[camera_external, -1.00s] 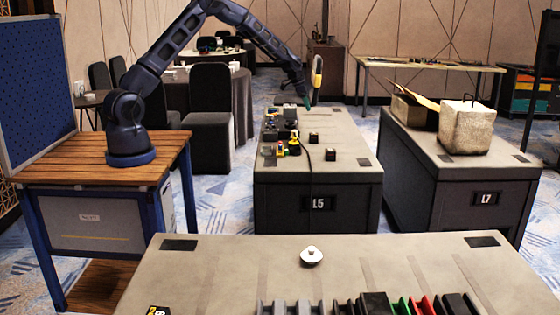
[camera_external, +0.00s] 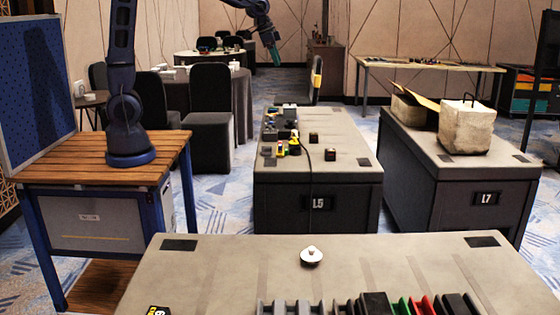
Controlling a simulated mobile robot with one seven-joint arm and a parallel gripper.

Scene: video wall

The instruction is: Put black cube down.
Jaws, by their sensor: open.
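My gripper (camera_external: 275,54) is high above the far end of the table marked L5 (camera_external: 345,145), clear of everything on it. It is open, and I see nothing held in it, though it is small at this distance. Two small dark cubes stand apart on the table's middle: one farther back (camera_external: 314,138) and one nearer (camera_external: 330,154). Both show brownish-orange faces. I cannot tell which one is the black cube of the task.
Several small items, some yellow (camera_external: 294,147), crowd the left side of the L5 table. A dark cable runs along its middle. The right part is mostly bare. The L7 table (camera_external: 490,160) to the right holds a pale block (camera_external: 466,127).

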